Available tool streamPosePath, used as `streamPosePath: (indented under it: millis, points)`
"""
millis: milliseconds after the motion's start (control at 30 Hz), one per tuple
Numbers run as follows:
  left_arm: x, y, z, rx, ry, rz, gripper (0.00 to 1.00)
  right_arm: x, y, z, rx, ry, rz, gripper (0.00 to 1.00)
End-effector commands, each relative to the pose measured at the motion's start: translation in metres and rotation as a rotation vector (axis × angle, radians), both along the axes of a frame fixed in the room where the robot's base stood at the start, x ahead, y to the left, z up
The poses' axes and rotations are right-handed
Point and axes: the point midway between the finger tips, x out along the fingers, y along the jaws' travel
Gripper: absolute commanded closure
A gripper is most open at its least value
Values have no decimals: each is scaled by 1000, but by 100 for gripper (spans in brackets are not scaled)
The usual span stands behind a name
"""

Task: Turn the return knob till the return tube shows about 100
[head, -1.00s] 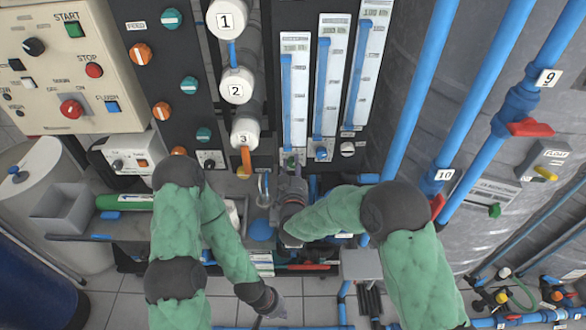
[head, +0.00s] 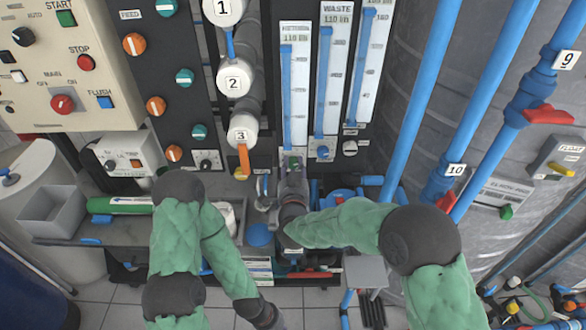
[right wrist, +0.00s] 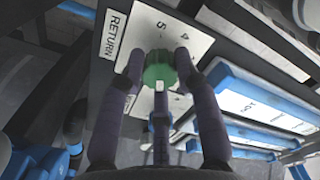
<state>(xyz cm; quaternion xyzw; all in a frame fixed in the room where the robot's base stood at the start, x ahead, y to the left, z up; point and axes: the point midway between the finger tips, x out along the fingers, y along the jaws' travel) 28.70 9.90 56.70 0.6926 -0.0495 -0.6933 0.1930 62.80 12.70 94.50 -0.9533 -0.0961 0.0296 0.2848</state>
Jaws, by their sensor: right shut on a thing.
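The green return knob (right wrist: 159,67) sits on a white dial plate (right wrist: 183,40) beside a RETURN label (right wrist: 113,35). My right gripper (right wrist: 160,74) is shut on the knob, with dark fingers on both sides of it. In the head view, my right gripper (head: 293,178) is at the foot of the leftmost of three tubes, the return tube (head: 287,95). Its blue column reaches near the top of the scale, and its small readout (head: 295,38) looks like 110. My left gripper (head: 268,318) is low at the picture's bottom edge, its fingers unclear.
The waste tube (head: 323,90) stands just right, with a blue knob (head: 323,152) below and a white knob (head: 350,148) beyond. Thick blue pipes (head: 425,95) rise at the right.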

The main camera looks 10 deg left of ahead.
Motion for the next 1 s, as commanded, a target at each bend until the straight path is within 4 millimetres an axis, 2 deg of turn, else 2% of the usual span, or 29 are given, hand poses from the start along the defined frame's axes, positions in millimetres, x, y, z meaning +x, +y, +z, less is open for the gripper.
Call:
streamPosePath:
  millis: [33, 400, 433, 500, 867, 1000]
  points:
    - [0, 0, 0, 0, 0, 0, 100, 2, -1, 7, 11, -12, -4, 100]
    - [0, 0, 0, 0, 0, 0, 100, 3, -1, 8, 15, -13, -5, 100]
    - [0, 0, 0, 0, 0, 0, 100, 3, -1, 8, 14, -13, -5, 65]
    - [0, 0, 0, 0, 0, 0, 100, 3, -1, 8, 14, -13, -5, 45]
    - [0, 0, -1, 0, 0, 0, 100, 0, -1, 3, 9, -4, -2, 44]
    - [0, 0, -1, 0, 0, 0, 100, -12, -3, 2, 7, -1, 0, 44]
